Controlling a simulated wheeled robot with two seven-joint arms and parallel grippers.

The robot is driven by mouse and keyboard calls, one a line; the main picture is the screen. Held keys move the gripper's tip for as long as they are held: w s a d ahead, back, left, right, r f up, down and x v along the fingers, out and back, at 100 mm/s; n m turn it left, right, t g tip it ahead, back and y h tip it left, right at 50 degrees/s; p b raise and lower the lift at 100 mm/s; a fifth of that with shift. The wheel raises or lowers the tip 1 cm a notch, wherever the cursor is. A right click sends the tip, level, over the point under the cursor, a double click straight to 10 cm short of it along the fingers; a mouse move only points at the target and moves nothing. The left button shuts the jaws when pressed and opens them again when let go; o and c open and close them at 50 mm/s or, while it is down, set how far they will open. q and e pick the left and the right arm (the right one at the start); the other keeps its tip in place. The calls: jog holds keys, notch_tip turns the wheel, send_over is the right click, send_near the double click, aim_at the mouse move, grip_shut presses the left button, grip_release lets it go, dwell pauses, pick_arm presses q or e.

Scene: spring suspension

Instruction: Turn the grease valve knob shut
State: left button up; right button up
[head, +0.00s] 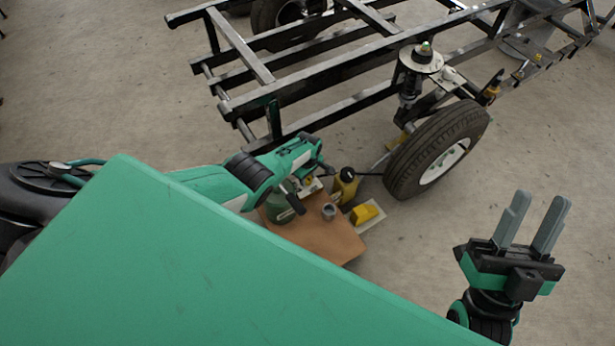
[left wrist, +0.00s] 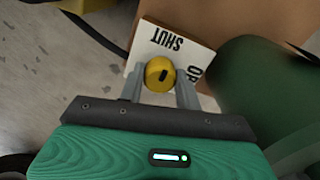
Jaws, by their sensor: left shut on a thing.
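The grease valve knob (left wrist: 158,72) is a round yellow cap with a short black mark, in the left wrist view. Behind it is a white label plate (left wrist: 150,42) with upside-down "SHUT" near the top and a partly hidden word starting "OP" at the right. My left gripper (left wrist: 160,80) is shut on the knob, one grey finger on each side. In the head view my left gripper (head: 306,181) is low over the brown board, and its own parts hide most of the knob. The exact direction of the mark is hard to tell. My right gripper (head: 535,212) is open and empty.
A green cylinder (left wrist: 250,85) stands close right of the knob. On or near the brown board (head: 325,240) are a grey cup (head: 329,211), a yellow-black container (head: 345,186) and a yellow block (head: 364,214). A tyre (head: 437,150) and black frame (head: 300,75) stand behind.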

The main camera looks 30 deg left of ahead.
pick_arm(q)
jog(key=shift+a, duration=0.1)
jog(key=o, duration=1)
